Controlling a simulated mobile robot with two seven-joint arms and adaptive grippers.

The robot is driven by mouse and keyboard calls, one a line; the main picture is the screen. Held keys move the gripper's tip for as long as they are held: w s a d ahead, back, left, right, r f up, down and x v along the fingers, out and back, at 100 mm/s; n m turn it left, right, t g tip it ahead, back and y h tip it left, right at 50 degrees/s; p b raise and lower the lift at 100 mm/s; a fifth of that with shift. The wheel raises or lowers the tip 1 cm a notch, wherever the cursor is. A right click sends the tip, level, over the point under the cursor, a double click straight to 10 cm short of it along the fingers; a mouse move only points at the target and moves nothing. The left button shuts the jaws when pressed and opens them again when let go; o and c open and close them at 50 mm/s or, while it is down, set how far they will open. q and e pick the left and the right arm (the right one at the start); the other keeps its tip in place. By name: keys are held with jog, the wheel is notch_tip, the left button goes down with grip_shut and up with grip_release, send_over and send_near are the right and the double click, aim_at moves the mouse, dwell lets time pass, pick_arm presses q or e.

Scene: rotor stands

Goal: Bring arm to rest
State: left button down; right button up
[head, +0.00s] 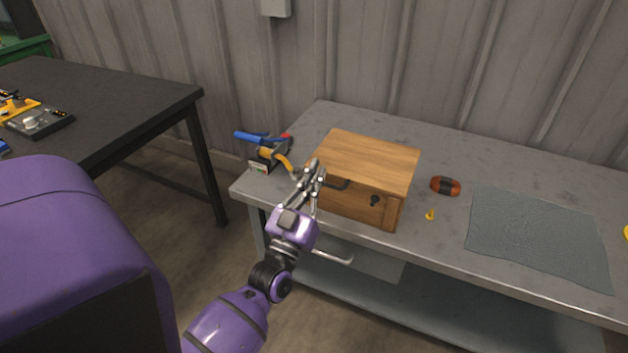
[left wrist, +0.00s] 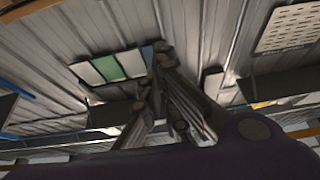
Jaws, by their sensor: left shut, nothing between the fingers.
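My left arm comes up from the bottom of the head view. Its purple gripper (head: 312,178) is shut with nothing between the fingers. In the head view the fingers overlap the left front of a wooden box (head: 372,158) with a dark handle; I cannot tell whether they touch it. The left wrist view shows the same fingers (left wrist: 165,55) close together, against a ribbed wall with white and green panels. My right gripper is in neither view.
The box stands on a grey workbench (head: 465,150). Tools with blue and yellow handles (head: 262,138) lie left of it. An orange-brown roll (head: 445,186), a small yellow piece (head: 430,215) and a grey mat (head: 535,240) lie to the right. A black table (head: 110,90) stands at left.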

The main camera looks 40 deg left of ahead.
pick_arm(q)
jog(key=f+b+v, duration=0.1)
jog(key=f+v, duration=0.1)
jog(key=v, duration=0.7)
jog(key=shift+w+a+b, duration=0.15)
jog(key=shift+w+b, duration=0.2)
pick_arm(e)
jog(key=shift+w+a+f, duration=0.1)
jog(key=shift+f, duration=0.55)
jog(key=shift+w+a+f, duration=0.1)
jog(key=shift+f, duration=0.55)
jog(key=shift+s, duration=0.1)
